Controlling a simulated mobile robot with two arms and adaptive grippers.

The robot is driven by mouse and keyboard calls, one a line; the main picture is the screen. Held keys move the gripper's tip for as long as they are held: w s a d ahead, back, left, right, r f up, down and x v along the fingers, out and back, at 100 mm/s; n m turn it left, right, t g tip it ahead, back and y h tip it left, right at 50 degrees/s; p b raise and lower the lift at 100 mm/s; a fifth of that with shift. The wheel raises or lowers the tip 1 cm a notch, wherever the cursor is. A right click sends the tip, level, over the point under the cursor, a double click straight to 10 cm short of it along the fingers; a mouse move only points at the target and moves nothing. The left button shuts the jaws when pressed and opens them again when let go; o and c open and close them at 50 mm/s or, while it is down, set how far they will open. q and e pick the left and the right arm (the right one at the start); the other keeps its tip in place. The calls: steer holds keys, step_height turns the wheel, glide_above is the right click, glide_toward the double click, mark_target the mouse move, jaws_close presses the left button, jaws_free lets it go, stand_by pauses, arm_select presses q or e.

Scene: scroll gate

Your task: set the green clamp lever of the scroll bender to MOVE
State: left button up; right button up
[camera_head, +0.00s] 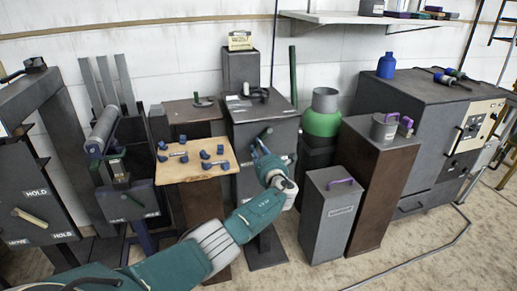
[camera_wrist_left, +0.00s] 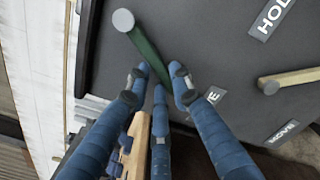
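The green clamp lever (camera_wrist_left: 148,52) shows in the left wrist view on a dark panel (camera_wrist_left: 215,45), with a round grey knob at its upper end. It slants down to the right, and its lower end lies between my left gripper's fingertips. My left gripper (camera_wrist_left: 160,82) has its fingers spread around that end; I cannot tell if they touch it. A partly hidden label ending in "VE" (camera_wrist_left: 212,96) lies beside the right finger. In the head view my left gripper (camera_head: 262,147) is at the front of the central grey machine (camera_head: 262,108) and hides the lever. My right gripper is not in view.
A beige lever (camera_wrist_left: 290,79) sits right of the green one, near labels HOLD (camera_wrist_left: 271,17) and MOVE (camera_wrist_left: 284,132). A wooden board (camera_head: 190,168) with blue pieces stands close left of my gripper. A grey box with a purple handle (camera_head: 328,220) stands right.

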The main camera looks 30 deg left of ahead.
arm_select(q)
steer(key=o, duration=0.3)
steer(key=v, duration=1.2)
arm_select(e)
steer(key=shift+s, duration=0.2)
arm_select(q)
steer(key=shift+s, duration=0.1)
